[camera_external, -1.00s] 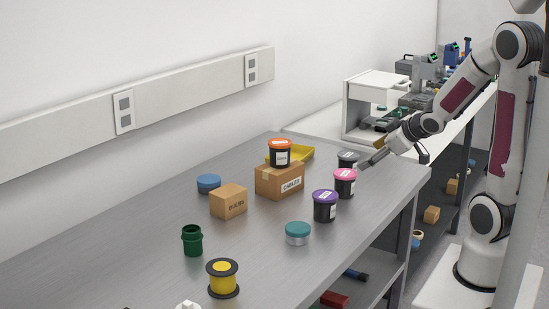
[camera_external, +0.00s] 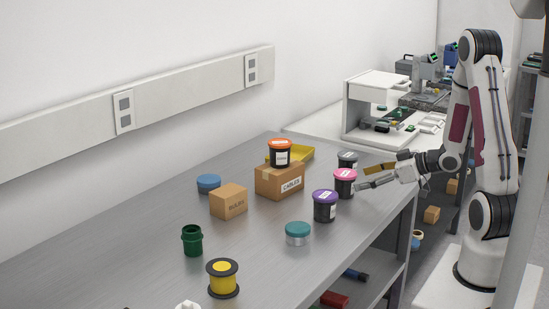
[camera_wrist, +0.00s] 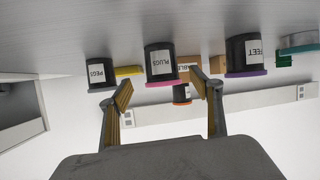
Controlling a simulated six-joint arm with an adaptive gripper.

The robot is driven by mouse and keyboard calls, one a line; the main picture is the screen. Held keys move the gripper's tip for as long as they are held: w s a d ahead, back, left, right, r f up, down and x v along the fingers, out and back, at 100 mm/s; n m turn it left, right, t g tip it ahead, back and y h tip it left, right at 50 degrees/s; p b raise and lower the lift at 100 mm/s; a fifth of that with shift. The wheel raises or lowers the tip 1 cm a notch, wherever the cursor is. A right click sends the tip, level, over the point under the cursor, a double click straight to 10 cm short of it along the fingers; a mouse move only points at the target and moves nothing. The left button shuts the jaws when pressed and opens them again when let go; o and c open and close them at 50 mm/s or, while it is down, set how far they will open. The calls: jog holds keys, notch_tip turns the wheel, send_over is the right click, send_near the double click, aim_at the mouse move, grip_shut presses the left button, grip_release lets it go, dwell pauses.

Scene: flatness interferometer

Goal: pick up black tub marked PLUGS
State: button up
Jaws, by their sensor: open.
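The black tub marked PLUGS (camera_external: 345,186) has a pink lid and stands upright on the metal bench, between the dark-lidded and purple-lidded tubs. In the wrist view, which is upside down, the PLUGS tub (camera_wrist: 160,62) is ahead, between the directions of my two fingers, with its label readable. My gripper (camera_external: 363,179) is at the bench's right side, just right of the tub, fingers pointing at it. It is open and empty; in the wrist view the gripper's fingers (camera_wrist: 160,77) are spread apart and seem short of the tub.
A dark-lidded PEGS tub (camera_wrist: 100,74) and a purple-lidded FEET tub (camera_wrist: 240,54) flank it. The CABLES box (camera_external: 279,181) with an orange-lidded tub (camera_external: 280,153) on top and a yellow tray (camera_external: 302,152) are behind. A teal-lidded tin (camera_external: 297,234) is nearer. Bare bench lies in front.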

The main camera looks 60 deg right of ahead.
aim_at(347, 182)
jog(key=shift+s+a+f+t+y, duration=0.15)
jog(key=shift+s+a+t+y, duration=0.1)
jog(key=shift+s+t+y, duration=0.2)
jog(key=shift+w, duration=0.1)
jog(key=shift+x, duration=1.1)
jog(key=shift+w, duration=0.2)
jog(key=shift+d+x, duration=0.15)
jog(key=shift+x, duration=1.15)
jog(key=shift+d+x, duration=0.15)
jog(key=shift+x, duration=1.15)
jog(key=shift+w, duration=0.1)
jog(key=c, duration=1.3)
